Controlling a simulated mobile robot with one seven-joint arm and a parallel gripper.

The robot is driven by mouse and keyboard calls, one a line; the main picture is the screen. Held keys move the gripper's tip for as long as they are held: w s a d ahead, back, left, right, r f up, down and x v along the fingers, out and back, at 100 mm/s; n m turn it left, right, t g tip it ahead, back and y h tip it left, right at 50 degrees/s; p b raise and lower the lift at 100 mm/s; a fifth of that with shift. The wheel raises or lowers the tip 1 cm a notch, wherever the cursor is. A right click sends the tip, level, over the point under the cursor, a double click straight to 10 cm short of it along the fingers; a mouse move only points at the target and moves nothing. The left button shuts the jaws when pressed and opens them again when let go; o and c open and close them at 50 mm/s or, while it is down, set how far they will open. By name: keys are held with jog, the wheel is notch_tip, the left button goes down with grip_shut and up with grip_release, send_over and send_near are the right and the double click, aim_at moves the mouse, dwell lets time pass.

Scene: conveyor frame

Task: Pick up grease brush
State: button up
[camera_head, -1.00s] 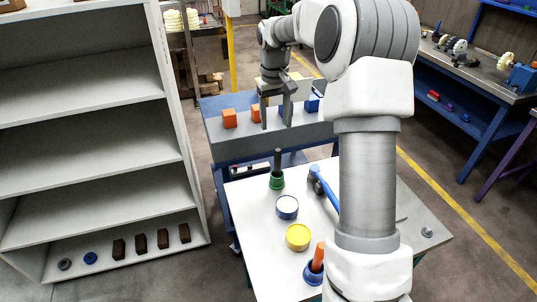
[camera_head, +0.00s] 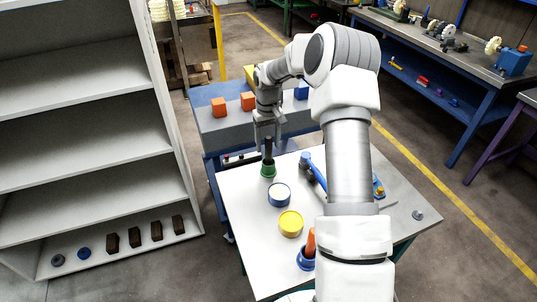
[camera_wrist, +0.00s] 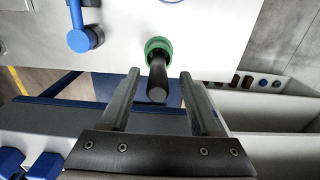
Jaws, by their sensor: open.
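A dark handle (camera_head: 268,150), apparently the grease brush, stands in a green cup (camera_head: 268,171) at the far left part of the white table (camera_head: 240,205). Its bristles are hidden in the cup. In the wrist view the handle (camera_wrist: 157,82) points toward me, with the green cup (camera_wrist: 158,46) at its far end. My gripper (camera_wrist: 161,76) is open, with one finger on each side of the handle and a gap on both sides. In the head view my gripper (camera_head: 268,143) is at the handle's upper part, above the cup.
On the table are a white-topped blue tin (camera_head: 279,195), a yellow tin (camera_head: 290,224), a blue-handled tool (camera_head: 317,172) and an orange handle (camera_head: 311,241) in a blue cup (camera_head: 305,259). Orange blocks (camera_head: 219,107) sit on the grey conveyor (camera_head: 215,130) behind. Shelves (camera_head: 85,170) stand left.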

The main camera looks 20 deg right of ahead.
aim_at(268, 154)
jog(key=shift+d+f, duration=0.1)
jog(key=shift+f, duration=2.6)
grip_shut()
